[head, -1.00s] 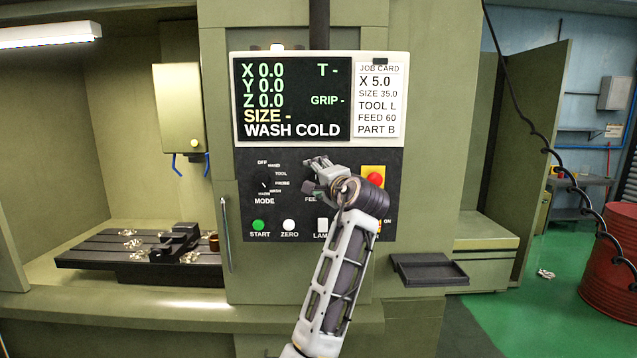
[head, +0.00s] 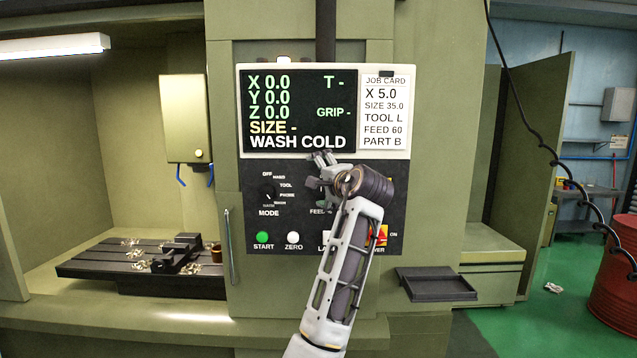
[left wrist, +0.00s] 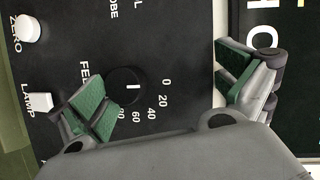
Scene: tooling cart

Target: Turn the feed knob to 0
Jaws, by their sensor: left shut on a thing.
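The feed knob (left wrist: 124,84) is a dark round dial on the black control panel, with a scale from 0 to 80. Its white mark points close to the 0 (left wrist: 167,81) in the left wrist view. In the head view my gripper hides the knob; part of the FEED label (head: 317,211) shows below. My left gripper (head: 319,171) is at the knob and shut on it. In the left wrist view its green-padded fingers (left wrist: 164,87) appear wide apart, one beside the knob and one near the screen edge; contact is not clear. My right gripper is out of view.
The mode knob (head: 268,193) is left of my gripper. START (head: 263,238), ZERO (head: 293,239) and a LAMP switch (left wrist: 35,95) sit lower on the panel. The screen (head: 298,112) and job card (head: 384,112) are above. A dark tray (head: 437,285) juts out at lower right.

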